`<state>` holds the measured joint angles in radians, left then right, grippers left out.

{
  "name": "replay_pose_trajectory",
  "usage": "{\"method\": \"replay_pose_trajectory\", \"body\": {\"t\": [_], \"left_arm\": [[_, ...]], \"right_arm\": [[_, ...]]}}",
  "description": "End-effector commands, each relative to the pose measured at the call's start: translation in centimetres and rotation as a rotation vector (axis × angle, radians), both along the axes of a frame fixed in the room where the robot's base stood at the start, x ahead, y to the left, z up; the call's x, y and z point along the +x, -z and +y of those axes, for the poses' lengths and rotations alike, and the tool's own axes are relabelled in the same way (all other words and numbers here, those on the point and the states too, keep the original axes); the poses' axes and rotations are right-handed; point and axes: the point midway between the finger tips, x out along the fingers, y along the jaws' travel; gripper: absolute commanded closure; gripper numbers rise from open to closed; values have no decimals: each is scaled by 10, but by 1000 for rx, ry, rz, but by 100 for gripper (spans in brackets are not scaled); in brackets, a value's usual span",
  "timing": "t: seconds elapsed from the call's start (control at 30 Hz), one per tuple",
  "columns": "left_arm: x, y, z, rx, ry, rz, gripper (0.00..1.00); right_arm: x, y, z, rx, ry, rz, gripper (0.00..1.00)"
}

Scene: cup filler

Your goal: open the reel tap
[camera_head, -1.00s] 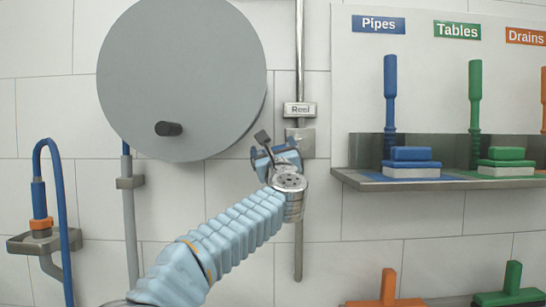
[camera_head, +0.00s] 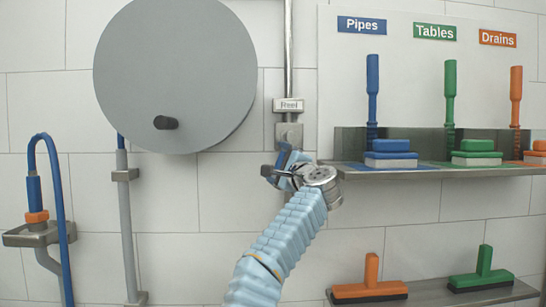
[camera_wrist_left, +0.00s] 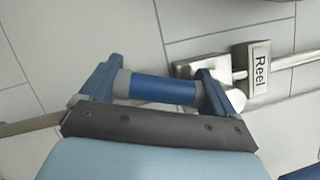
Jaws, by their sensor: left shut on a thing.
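The reel tap (camera_head: 289,134) is a metal fitting on a vertical wall pipe, just under a small "Reel" plate (camera_head: 288,105). My left gripper (camera_head: 284,168) is right below the tap in the head view. In the wrist view, a blue cylindrical handle (camera_wrist_left: 162,88) lies across between the two blue fingers, and my left gripper (camera_wrist_left: 158,86) is shut on it. The metal tap body (camera_wrist_left: 205,66) shows just beyond the right finger. The gripper hides most of the handle and its lever in the head view. My right gripper is not in view.
A large grey reel disc (camera_head: 175,75) with a black knob is left of the pipe. A metal shelf (camera_head: 440,170) with coloured brushes is close to the right of my wrist. A blue hose (camera_head: 58,210) hangs at far left. The wall below the tap is clear.

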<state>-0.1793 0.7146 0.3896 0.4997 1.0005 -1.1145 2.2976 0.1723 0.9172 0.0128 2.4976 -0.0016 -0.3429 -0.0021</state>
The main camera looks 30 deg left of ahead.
Motion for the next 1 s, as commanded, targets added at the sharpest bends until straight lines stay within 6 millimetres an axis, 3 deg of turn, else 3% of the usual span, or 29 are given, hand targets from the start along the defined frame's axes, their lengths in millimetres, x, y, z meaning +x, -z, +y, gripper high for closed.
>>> {"method": "replay_pose_trajectory", "body": {"t": [0.4,0.93,0.97,1.0], "left_arm": [[6,7,-9,-151,-5,-88,65],[6,8,-10,-168,-6,-99,65],[6,8,-10,-168,-6,-98,6],[6,8,-10,-167,-6,-98,0]], "right_arm": [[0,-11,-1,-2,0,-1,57],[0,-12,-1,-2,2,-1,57],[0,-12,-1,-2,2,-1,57],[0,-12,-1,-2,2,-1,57]]}}
